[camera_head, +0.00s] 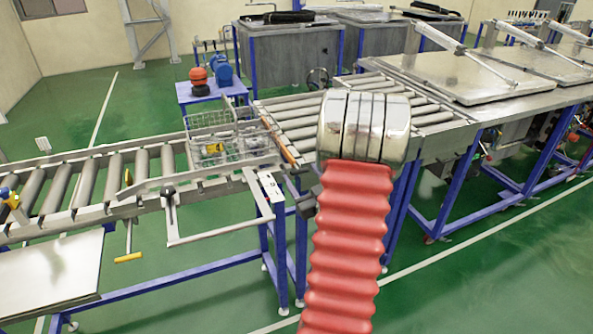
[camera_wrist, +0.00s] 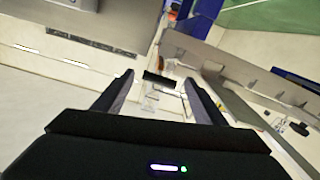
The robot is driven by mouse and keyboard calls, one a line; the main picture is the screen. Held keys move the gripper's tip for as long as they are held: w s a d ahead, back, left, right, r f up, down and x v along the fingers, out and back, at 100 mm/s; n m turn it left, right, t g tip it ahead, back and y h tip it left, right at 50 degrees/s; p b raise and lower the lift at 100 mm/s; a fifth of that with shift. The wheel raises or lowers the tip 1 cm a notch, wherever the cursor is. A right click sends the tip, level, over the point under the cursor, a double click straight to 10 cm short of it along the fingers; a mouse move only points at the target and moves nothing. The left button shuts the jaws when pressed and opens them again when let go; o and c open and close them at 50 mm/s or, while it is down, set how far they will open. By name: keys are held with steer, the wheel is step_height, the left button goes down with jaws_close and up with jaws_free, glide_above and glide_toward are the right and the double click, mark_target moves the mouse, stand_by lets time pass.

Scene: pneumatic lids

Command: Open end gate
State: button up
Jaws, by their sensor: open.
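An orange-brown bar (camera_head: 280,141) crosses the roller conveyor beside the wire basket (camera_head: 215,140); it may be the end gate, but I cannot tell for sure. In the wrist view, my gripper (camera_wrist: 158,85) is open, its two dark fingers apart. A small black piece (camera_wrist: 160,79) on a pale part shows between the fingertips; I cannot tell whether it is touched. In the head view my gripper is mostly hidden behind my red arm, with only a dark part (camera_head: 306,206) showing left of it.
A light metal frame (camera_head: 225,232) juts from the near conveyor side. A yellow T-handle (camera_head: 128,257) hangs left of it. The roller conveyor (camera_head: 60,185) runs left; more rollers (camera_head: 290,112) continue behind my arm. Large lidded tanks (camera_head: 500,77) stand right. Green floor is open in front.

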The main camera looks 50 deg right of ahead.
mark_target(297, 167)
steer(key=shift+x, duration=2.2)
